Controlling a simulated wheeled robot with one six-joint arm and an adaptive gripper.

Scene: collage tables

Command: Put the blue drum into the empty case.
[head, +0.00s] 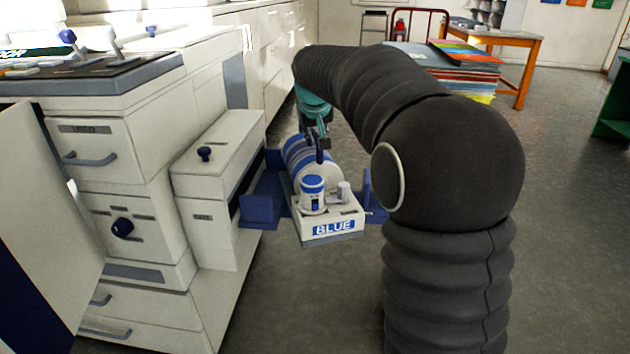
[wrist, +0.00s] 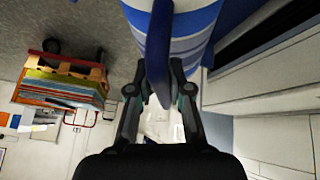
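The blue drum (head: 331,172) is a blue-and-white striped roll on a white base with a "BLUE" label and a small blue-and-white bottle at its front. It also shows at the top of the wrist view (wrist: 203,22). My gripper (head: 320,142) is above it; in the wrist view its fingers (wrist: 159,72) close on both sides of the drum's upright blue fin. Blue pieces (head: 262,203) flank the base; whether it rests on them is hidden. A white case (head: 215,152) with a dark knob stands left of the drum. I cannot tell whether it is empty.
A white machine (head: 130,180) with drawers fills the left. Cabinets (head: 262,50) run behind it. A stack of coloured sheets (head: 455,72) and a wooden table (head: 500,40) stand at the back.

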